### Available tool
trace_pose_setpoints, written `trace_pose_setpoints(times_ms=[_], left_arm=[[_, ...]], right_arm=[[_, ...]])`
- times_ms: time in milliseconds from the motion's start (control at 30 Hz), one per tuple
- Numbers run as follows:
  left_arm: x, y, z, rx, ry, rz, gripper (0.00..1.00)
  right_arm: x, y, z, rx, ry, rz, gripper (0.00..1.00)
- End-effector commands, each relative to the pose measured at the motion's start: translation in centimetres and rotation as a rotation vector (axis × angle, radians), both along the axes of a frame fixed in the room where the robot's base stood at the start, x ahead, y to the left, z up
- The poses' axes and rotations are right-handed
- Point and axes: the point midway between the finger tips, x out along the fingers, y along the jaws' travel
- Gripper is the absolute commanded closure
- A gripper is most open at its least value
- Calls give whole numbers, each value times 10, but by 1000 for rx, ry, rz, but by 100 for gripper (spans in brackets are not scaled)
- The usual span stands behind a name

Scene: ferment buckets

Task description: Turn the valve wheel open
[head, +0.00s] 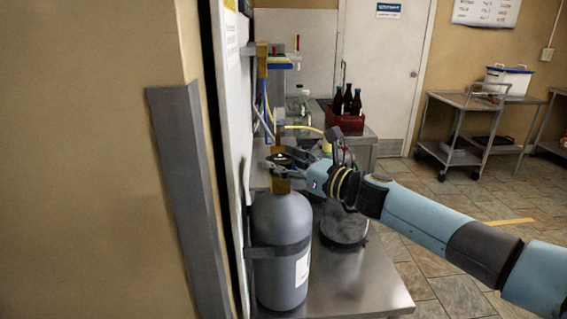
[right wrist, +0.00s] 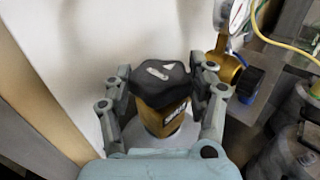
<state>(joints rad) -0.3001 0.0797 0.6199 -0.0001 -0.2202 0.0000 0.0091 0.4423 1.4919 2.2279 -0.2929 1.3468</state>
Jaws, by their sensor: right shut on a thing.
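The valve wheel (right wrist: 160,76) is a black, lobed knob with light marks on its top, in the middle of the right wrist view. It sits on a brass valve body (right wrist: 163,115) above the grey gas cylinder (head: 281,240), which stands upright against the wall. My right gripper (head: 275,163) reaches in from the right in the head view. Its fingers (right wrist: 165,88) lie on both sides of the black wheel, shut on it. In the head view the fingers partly hide the wheel. My left gripper is not in view.
A steel table (head: 365,285) carries the cylinder, with a grey strap (head: 280,250) around it. A gauge (right wrist: 236,14) and a brass fitting (right wrist: 222,66) are close right of the wheel. A red crate (head: 345,124) with dark bottles stands behind. The wall is close on the left.

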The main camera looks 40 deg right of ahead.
Motion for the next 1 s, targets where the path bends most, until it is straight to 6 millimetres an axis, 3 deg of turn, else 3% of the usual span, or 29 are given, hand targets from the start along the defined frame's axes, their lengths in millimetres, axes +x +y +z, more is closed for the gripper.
trace_pose_setpoints(times_ms=[167,200,400,733,1000], left_arm=[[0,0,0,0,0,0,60],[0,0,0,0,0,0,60],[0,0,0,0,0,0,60],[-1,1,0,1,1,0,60],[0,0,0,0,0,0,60]], right_arm=[[0,0,1,1,-1,0,75],[0,0,1,1,-1,0,42],[0,0,0,1,-1,-1,18],[-5,-1,0,1,0,-1,18],[-45,-11,-1,0,2,0,18]])
